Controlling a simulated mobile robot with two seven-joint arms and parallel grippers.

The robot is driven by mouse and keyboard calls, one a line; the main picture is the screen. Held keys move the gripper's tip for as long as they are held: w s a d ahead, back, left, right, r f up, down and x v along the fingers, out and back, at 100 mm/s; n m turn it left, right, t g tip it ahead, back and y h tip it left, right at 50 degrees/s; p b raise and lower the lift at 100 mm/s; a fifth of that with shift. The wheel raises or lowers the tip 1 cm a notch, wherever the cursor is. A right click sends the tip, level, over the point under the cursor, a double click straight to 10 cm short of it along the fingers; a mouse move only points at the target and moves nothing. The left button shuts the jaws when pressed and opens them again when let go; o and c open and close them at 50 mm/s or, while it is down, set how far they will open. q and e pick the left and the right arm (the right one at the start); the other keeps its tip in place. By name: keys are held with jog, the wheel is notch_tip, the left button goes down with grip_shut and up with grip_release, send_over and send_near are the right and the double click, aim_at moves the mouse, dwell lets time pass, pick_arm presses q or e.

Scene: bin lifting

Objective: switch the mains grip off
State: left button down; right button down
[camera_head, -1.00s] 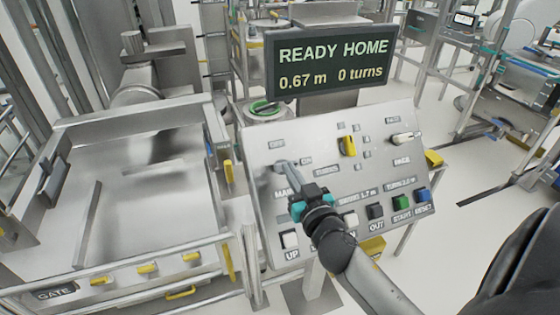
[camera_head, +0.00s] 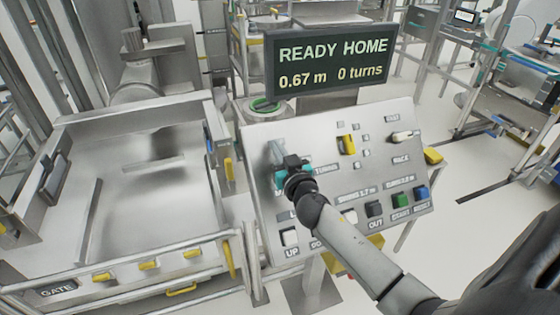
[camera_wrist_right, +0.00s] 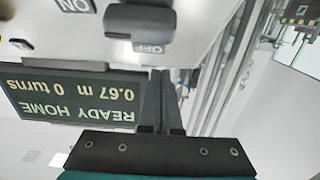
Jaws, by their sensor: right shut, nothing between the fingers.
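The mains grip is a dark grey knob (camera_wrist_right: 140,20) on the sloped panel (camera_head: 370,185). It shows at the top of the right wrist view, close to the OFF label (camera_wrist_right: 148,48), with the ON label (camera_wrist_right: 75,4) to its left. I cannot tell for certain which label it points to. In the head view my gripper largely hides it at the panel's upper left. My right gripper (camera_head: 277,153) is shut and empty, its fingers at the panel beside the grip; they also show in the right wrist view (camera_wrist_right: 160,85). Contact is unclear. My left gripper is out of view.
The display (camera_head: 332,62) above the panel reads READY HOME, 0.67 m, 0 turns. A yellow selector (camera_head: 346,145) and a pale switch (camera_head: 402,136) sit right of the gripper. Push buttons, including a green one (camera_head: 400,201), line the lower edge. A metal gate frame (camera_head: 130,262) stands left.

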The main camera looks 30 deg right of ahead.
jog(key=shift+s+a+f+b, duration=0.1)
jog(key=shift+s+f+b, duration=0.15)
jog(key=shift+f, duration=0.35)
jog(key=shift+s+a+f+b, duration=0.1)
jog(key=shift+s+f+b, duration=0.15)
jog(key=shift+f, duration=0.35)
jog(key=shift+s+f, duration=0.35)
jog(key=shift+f, duration=0.05)
